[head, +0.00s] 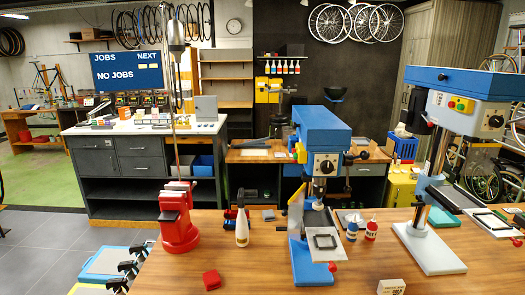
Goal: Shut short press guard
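The shorter blue press (321,125) stands on the wooden bench, right of the middle. It has a blue head, a black dial and a blue base plate (312,275). Its guard (324,241), a grey panel with a black square frame, is low in front of the column, below the chuck (319,187). A red knob (332,267) is at its lower end. The guard looks swung down and open, though its hinge is not clear. My gripper is not in view.
A taller press (470,95) stands at right with its own framed panel (492,220). A red stand (178,220) is at left. Bench space left of the short press is mostly clear.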

